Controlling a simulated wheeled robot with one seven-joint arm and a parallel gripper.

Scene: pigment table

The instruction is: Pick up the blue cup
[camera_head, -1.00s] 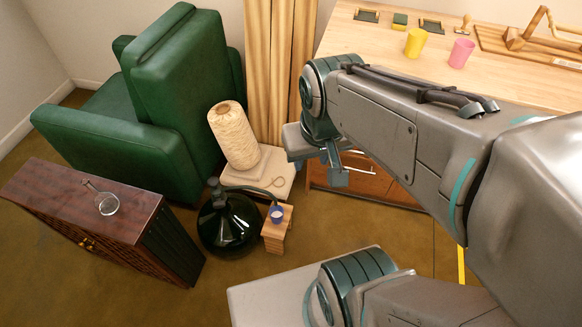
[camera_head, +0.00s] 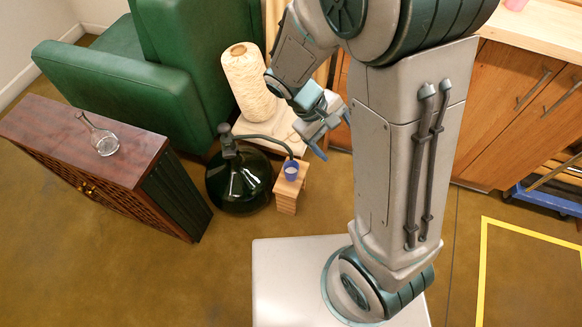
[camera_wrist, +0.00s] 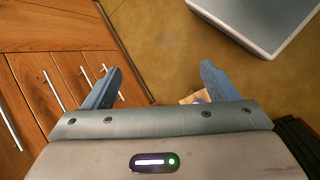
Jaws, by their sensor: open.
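The small blue cup (camera_head: 291,169) stands upright on a small wooden stool (camera_head: 286,201) in the head view, with something pale inside it. A dark hose from the green glass jug (camera_head: 238,184) ends close above the cup; I cannot tell if they touch. My gripper (camera_head: 322,136) is above and to the right of the cup, apart from it. In the wrist view my gripper (camera_wrist: 158,82) has its two blue fingers wide apart with nothing between them. A bit of the stool (camera_wrist: 187,99) shows beside the right finger there; the cup is mostly hidden.
A thread cone (camera_head: 250,85) on a pale block stands behind the jug. A dark wood cabinet (camera_head: 85,140) with a glass flask (camera_head: 104,142) and a green armchair (camera_head: 120,85) are at left. Wooden cupboards (camera_head: 520,110) are at right.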

